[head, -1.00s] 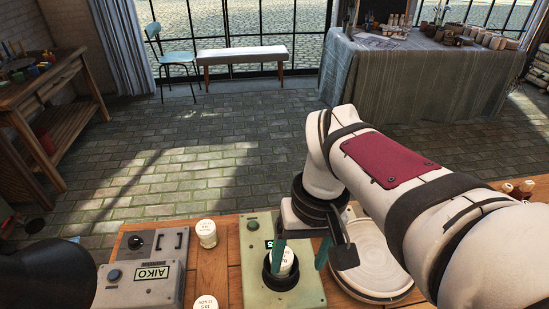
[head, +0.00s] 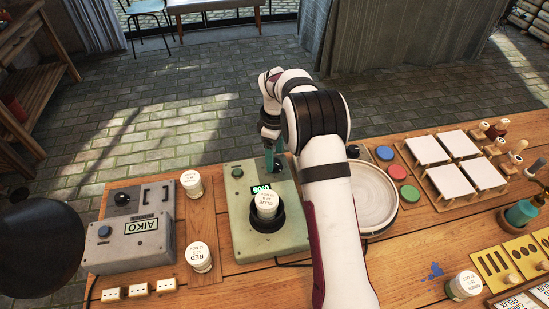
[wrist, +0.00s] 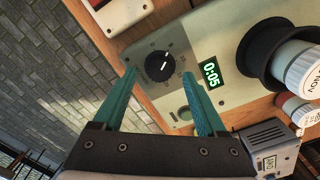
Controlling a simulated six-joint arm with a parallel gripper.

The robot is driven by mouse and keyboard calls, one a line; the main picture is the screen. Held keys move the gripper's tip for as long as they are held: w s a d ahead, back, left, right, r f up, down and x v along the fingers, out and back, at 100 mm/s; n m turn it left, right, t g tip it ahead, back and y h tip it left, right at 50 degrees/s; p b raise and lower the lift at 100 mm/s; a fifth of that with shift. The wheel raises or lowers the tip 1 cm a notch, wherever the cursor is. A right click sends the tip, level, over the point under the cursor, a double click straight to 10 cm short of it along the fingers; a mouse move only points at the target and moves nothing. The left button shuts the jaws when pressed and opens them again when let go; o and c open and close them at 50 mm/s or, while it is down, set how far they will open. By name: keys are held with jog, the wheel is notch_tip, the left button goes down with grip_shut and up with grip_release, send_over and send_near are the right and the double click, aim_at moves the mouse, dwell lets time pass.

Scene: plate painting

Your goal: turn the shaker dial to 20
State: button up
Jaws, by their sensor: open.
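The pale green shaker (head: 240,220) stands on the wooden bench in the head view. A white-lidded jar labelled BLUE (head: 267,203) sits in its black cup. Its lit display (wrist: 212,74) reads 0:05. In the wrist view the black dial (wrist: 160,66) with a white pointer line lies just beyond and between the tips of my gripper (wrist: 163,77). The teal fingers are open and apart from the dial. A green button (wrist: 184,113) is beside the dial. In the head view my gripper (head: 271,160) is over the shaker's far end and hides the dial.
A grey AIKO machine (head: 130,240) and the RED jar (head: 199,257) stand left of the shaker. A round cream plate (head: 365,195) lies close on its right, partly behind my arm. White square tiles (head: 426,150) are further right.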

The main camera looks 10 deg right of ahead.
jog(key=shift+f, duration=1.15)
grip_shut()
